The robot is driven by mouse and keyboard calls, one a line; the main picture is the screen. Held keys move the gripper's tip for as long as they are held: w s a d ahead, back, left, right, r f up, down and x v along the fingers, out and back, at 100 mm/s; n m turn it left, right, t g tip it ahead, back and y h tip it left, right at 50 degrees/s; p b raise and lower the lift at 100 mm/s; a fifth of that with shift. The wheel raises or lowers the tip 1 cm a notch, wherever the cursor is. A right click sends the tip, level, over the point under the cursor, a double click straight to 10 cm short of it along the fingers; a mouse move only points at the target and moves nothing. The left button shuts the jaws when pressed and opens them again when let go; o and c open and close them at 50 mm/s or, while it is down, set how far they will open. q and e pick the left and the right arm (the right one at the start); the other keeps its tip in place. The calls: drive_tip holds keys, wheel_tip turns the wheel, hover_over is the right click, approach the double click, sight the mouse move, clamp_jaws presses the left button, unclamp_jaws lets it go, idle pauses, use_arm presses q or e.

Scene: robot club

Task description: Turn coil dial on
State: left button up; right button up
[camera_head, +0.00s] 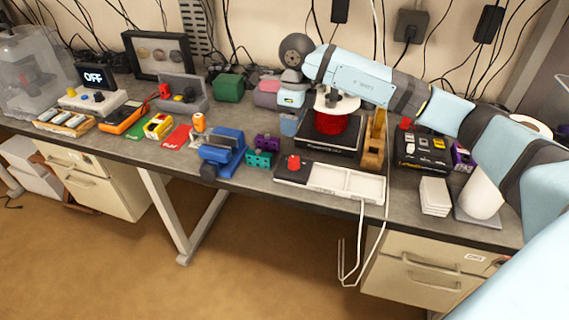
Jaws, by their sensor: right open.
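A red coil (327,128) with a pale round top stands on a black base (331,143) at the middle of the bench. No dial shows clearly on that base. A red knob (293,162) sits on the left end of a black and white panel (340,183) in front of it. I cannot tell whether this is the coil dial. My right arm reaches in from the right above the coil. My right gripper (332,98) is small and partly hidden under the forearm, close over the coil's top in the picture. It is open, with nothing seen in it. My left gripper is out of view.
A blue vise (221,153) and small purple and teal blocks stand left of the panel. A wooden stand (374,140) and a black box (421,151) are right of the coil. A white cable hangs over the front edge. A display at far left reads OFF (94,77).

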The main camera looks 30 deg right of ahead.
sight(294, 158)
drive_tip(key=shift+h, duration=0.3)
drive_tip(key=f, duration=0.8)
drive_tip(key=d+f+p, duration=0.1)
drive_tip(key=f, duration=0.4)
drive_tip(key=shift+w, duration=0.15)
drive_tip(key=c, duration=0.9)
